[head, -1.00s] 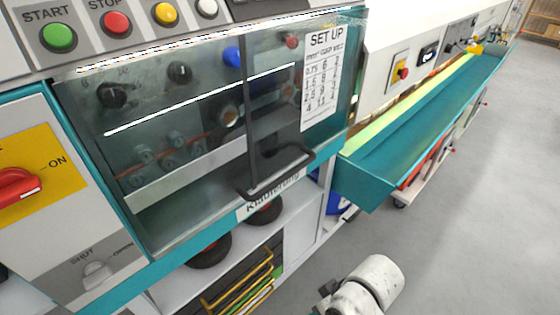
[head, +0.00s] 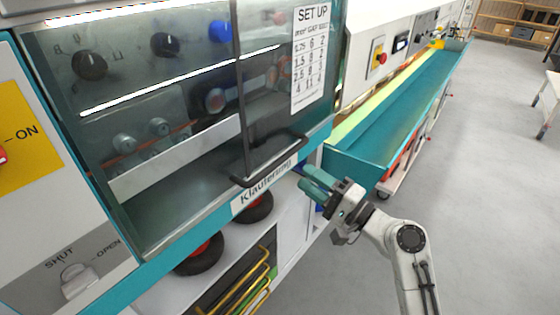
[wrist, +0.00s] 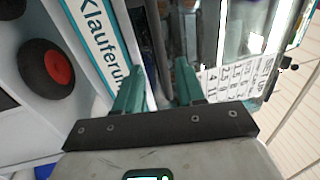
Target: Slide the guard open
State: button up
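The guard (head: 285,100) is a clear panel with a dark frame and a SET UP sheet (head: 309,55) on the front of the machine. Its black bar handle (head: 268,164) runs along the lower edge, above the Klauferung label (head: 266,184). My gripper (head: 304,178) is just right of and below the handle's right end, apart from it in the head view.
A SHUT/OPEN knob (head: 76,281) is at lower left. Black reels with red hubs (head: 200,255) and yellow tubing (head: 240,285) are on the shelf below. A teal trough (head: 400,110) extends along the right. The grey floor (head: 480,200) is clear.

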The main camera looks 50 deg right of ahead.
aim_at(281, 158)
jog(key=w, duration=0.3)
jog(key=w+r+p, duration=0.1)
jog(key=w, duration=0.4)
jog(key=shift+w+a+r, duration=0.2)
jog(key=shift+w+r, duration=0.15)
grip_shut()
